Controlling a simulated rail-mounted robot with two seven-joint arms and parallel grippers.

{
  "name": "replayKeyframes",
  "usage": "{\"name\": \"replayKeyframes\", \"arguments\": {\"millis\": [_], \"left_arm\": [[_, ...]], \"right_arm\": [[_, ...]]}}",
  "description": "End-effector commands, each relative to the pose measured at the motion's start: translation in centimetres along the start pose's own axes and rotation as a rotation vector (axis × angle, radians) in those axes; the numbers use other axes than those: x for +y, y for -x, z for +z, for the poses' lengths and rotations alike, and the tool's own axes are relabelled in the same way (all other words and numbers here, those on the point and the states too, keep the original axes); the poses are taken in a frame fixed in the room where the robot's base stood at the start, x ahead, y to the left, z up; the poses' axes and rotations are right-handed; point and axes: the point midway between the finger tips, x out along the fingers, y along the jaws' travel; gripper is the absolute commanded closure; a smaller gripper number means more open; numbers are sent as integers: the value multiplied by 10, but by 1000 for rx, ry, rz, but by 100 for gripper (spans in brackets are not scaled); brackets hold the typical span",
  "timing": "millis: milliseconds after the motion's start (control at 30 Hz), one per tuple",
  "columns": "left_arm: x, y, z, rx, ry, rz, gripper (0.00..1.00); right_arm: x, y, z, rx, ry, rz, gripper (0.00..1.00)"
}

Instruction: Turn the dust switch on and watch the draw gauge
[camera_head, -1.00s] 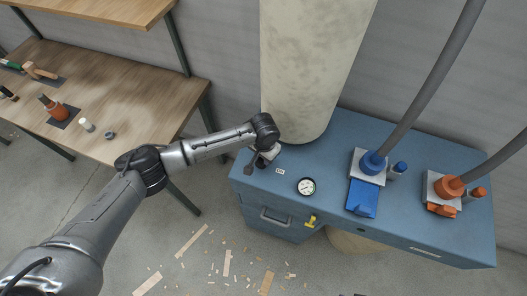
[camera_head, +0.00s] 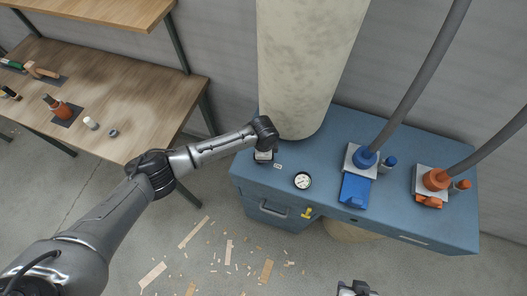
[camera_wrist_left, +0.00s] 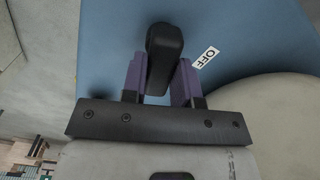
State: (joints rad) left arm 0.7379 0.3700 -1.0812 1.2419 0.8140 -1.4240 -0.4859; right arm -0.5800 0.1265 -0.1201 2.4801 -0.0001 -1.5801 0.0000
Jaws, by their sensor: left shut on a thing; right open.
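The dust switch shows in the left wrist view as a black lever (camera_wrist_left: 164,48) beside a white OFF label (camera_wrist_left: 206,58). My left gripper (camera_wrist_left: 160,80) is shut on it, one purple finger on each side. In the head view my left gripper (camera_head: 264,157) is at the left end of the blue cabinet top (camera_head: 325,150), and the arm hides most of the switch. The draw gauge (camera_head: 302,181), round with a white dial, is on the cabinet to the right; its reading is too small to tell. My right gripper (camera_head: 357,289) is open at the bottom edge, partly cut off.
A pale column (camera_head: 305,65) stands behind the switch. Blue (camera_head: 365,158) and orange (camera_head: 436,180) hose ports sit on the right of the cabinet. A yellow handle (camera_head: 307,213) is on its front. A wooden bench (camera_head: 120,90) stands left; scraps litter the floor.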

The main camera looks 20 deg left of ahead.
Motion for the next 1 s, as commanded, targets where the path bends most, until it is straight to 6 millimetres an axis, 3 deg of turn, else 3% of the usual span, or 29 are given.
{"name": "replayKeyframes", "arguments": {"millis": [400, 1000], "left_arm": [[3, 1, 0, 2, -258, 1, 96], [4, 1, 0, 3, -343, 0, 96]], "right_arm": [[-1, 6, -2, 1, -5, -4, 57], [-2, 7, -3, 1, -9, -7, 57]]}}
